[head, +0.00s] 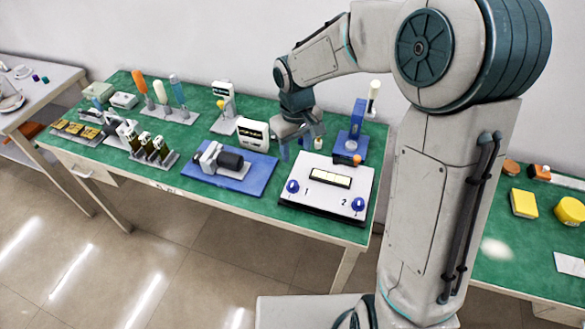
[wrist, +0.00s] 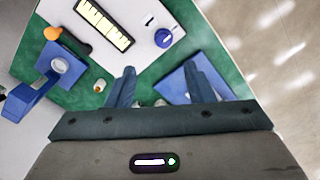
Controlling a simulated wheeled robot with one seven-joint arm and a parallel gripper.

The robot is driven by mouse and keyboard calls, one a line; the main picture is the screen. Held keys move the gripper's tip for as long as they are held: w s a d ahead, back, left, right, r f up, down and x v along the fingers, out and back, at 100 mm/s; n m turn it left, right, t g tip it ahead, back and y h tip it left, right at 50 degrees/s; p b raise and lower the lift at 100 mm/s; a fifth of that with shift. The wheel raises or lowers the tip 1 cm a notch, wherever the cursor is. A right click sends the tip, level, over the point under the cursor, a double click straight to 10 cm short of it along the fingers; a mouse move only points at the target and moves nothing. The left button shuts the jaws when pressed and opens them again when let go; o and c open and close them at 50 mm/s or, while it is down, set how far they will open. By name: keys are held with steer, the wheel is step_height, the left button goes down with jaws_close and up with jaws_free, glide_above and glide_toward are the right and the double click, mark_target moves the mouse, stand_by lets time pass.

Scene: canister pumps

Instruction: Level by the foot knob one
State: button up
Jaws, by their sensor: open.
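A white levelling plate (head: 322,200) lies near the front edge of the green bench. It bears a pale level window with dark marks (head: 330,179). The blue foot knob one (head: 292,186) is at its left front corner, beside a printed 1. Knob two (head: 358,204) is at the right front corner. My gripper (head: 300,147) is open and empty, behind the plate in the head view. In the wrist view, knob one (wrist: 163,38) lies beyond the fingertips, near the middle between them and apart from both. Knob two is outside the wrist view.
A blue stand (head: 350,145) stands behind the plate. A blue base with a grey and black pump (head: 225,164) lies left of it. A small pale cylinder (wrist: 99,85) is near my left finger in the wrist view. Several handled tools stand farther left.

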mark_target(293, 183)
steer(key=f, duration=0.4)
steer(key=f+p, duration=0.1)
steer(key=f, duration=0.4)
steer(key=a+f, duration=0.1)
steer(key=f, duration=0.4)
steer(key=shift+w+f, duration=0.1)
steer(key=shift+w, duration=0.15)
steer(key=shift+d, duration=0.1)
steer(key=c, duration=1)
